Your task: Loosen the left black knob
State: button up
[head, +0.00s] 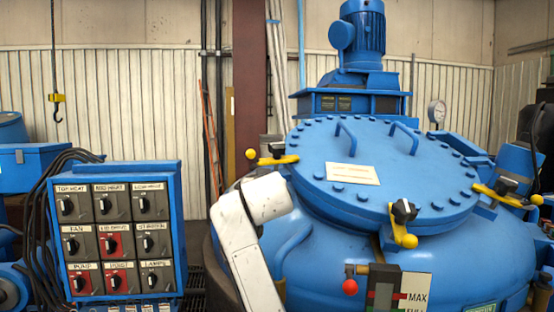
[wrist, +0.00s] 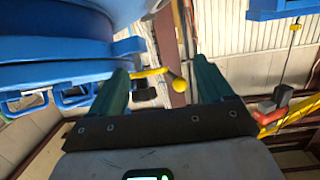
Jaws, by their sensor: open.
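The left black knob (head: 277,150) sits on a yellow clamp lever (head: 268,160) with a yellow ball end, at the left rim of the blue furnace lid (head: 355,170). In the wrist view, a dark knob (wrist: 144,90) and the yellow ball of a lever (wrist: 179,86) show between the fingers, seemingly beyond them. My gripper (wrist: 160,68) is open with dark green fingers spread to either side, and nothing is held. I cannot tell its exact distance to the knob. The gripper is not visible in the head view.
Two more clamps with black knobs sit at the lid's front (head: 404,211) and right (head: 506,185). A switch panel (head: 118,230) with cables stands at the left. A blue motor (head: 361,38) rises behind the lid. A red knob (head: 349,287) sticks out at the furnace's front.

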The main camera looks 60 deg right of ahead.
jog(key=m+h, duration=0.2)
send_near(278, 145)
jog(key=w, duration=0.1)
jog(key=shift+g, duration=0.4)
jog(key=p+x, duration=0.1)
jog(key=x, duration=1)
jog(key=shift+s+d+r+p, duration=0.1)
jog(key=shift+d+r+p, duration=0.1)
jog(key=shift+p, duration=0.2)
jog(key=shift+c, duration=0.5)
jog(key=c, duration=0.9)
jog(key=shift+o, duration=0.2)
jog(key=shift+n, duration=0.3)
